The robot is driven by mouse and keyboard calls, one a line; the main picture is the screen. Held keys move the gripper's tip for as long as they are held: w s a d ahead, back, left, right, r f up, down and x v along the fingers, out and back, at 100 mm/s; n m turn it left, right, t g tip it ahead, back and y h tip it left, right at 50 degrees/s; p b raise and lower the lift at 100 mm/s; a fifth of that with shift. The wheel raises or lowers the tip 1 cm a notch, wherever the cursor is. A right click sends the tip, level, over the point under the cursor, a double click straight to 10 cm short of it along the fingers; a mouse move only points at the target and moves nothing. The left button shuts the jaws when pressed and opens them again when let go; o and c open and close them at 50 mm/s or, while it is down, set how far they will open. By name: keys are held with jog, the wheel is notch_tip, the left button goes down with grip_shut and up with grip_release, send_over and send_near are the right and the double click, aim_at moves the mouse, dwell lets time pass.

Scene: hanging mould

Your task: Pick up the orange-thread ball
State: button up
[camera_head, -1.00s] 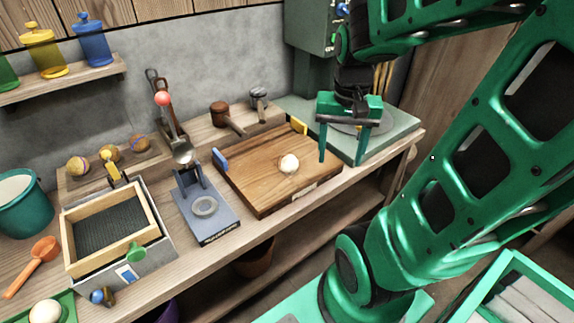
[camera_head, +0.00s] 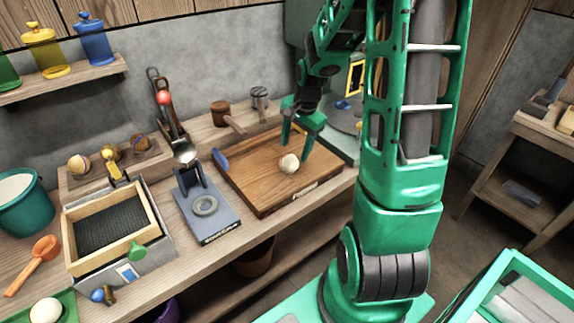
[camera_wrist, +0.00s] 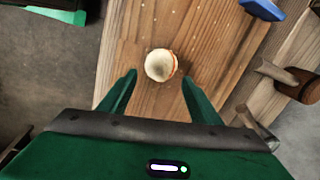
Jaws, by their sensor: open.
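The orange-thread ball (camera_head: 290,164) is pale cream and rests on the wooden board (camera_head: 255,185). In the wrist view the ball (camera_wrist: 160,65) shows an orange line along its right side. My green gripper (camera_head: 296,150) is open and empty. Its fingers (camera_wrist: 160,92) point down at the board, one on each side of the ball's line in the wrist view, with the ball just beyond the fingertips. In the head view one finger is close to the ball's right side; whether it touches cannot be told.
A blue block (camera_head: 221,159) stands at the board's left edge. A blue-grey stand with a ring (camera_head: 204,206) is left of the board. A brown mallet (camera_head: 226,116) and a metal-headed hammer (camera_head: 260,98) lie behind it. Patterned balls (camera_head: 79,164) sit at the back left.

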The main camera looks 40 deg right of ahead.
aim_at(291, 157)
jog(key=shift+w+a+f, duration=0.15)
jog(key=shift+w+f, duration=0.05)
jog(key=shift+f, duration=0.85)
jog(key=shift+w+a+f, duration=0.1)
jog(key=shift+w+f, duration=0.15)
jog(key=shift+f, duration=0.8)
jog(key=shift+w+a+f, duration=0.15)
jog(key=shift+w+f, duration=0.05)
jog(key=shift+f, duration=0.85)
jog(key=c, duration=0.8)
